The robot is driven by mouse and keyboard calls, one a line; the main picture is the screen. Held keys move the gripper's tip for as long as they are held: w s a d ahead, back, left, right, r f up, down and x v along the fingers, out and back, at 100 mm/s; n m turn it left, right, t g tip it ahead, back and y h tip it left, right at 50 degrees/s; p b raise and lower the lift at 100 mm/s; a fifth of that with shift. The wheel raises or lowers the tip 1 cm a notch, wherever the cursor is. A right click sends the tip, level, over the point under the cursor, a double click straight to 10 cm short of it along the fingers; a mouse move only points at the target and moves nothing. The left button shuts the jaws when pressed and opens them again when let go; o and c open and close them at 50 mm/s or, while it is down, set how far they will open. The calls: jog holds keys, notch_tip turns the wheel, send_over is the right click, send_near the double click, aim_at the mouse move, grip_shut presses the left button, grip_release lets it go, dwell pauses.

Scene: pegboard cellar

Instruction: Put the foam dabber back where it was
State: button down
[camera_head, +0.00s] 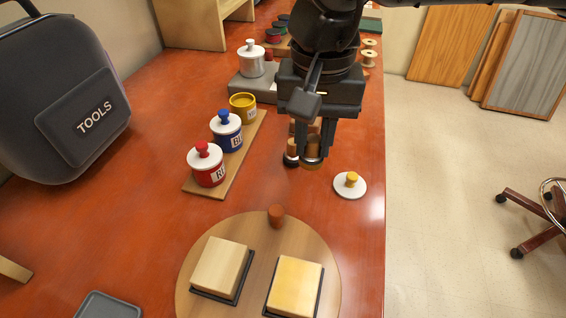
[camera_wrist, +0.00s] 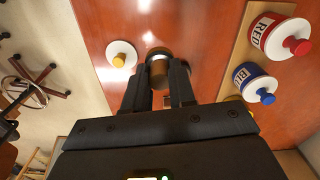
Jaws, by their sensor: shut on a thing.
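My gripper (camera_head: 314,150) hangs over the red-brown table and is shut on the foam dabber (camera_head: 312,161), a short brown cylinder. In the wrist view the foam dabber (camera_wrist: 158,72) sits between the fingertips, with a pale far end. Just left of it in the head view stands another dark-based, wood-topped piece (camera_head: 291,154), partly hidden by the fingers. I cannot tell whether the held dabber touches the table. An open yellow pot (camera_head: 243,107) stands on a wooden strip to the left. Its likely lid, white with a yellow knob (camera_head: 350,185), lies on the table to the right.
Lidded blue (camera_head: 227,131) and red (camera_head: 206,165) pots share the strip (camera_head: 240,149). A round board (camera_head: 258,245) in front carries two blocks, the right one (camera_head: 296,286) yellowish. A grey stand with a silver pot (camera_head: 251,59) is behind. A tool case (camera_head: 65,95) stands left.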

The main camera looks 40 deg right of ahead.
jog(key=a, duration=0.1)
jog(key=w+a+f, duration=0.2)
jog(key=shift+w+a+f+p, duration=0.1)
jog(key=shift+a+f+p, duration=0.15)
jog(key=shift+a+p, duration=0.1)
notch_tip(320, 180, down, 4)
jog(key=shift+r+p, duration=0.15)
jog(key=shift+p, duration=0.3)
jog(key=shift+f+b, duration=0.35)
jog(key=shift+f, duration=0.05)
jog(key=c, duration=0.9)
grip_release()
jog(key=shift+r, duration=0.1)
jog(key=shift+c, duration=0.2)
notch_tip(320, 180, up, 12)
jog(key=shift+r, duration=0.15)
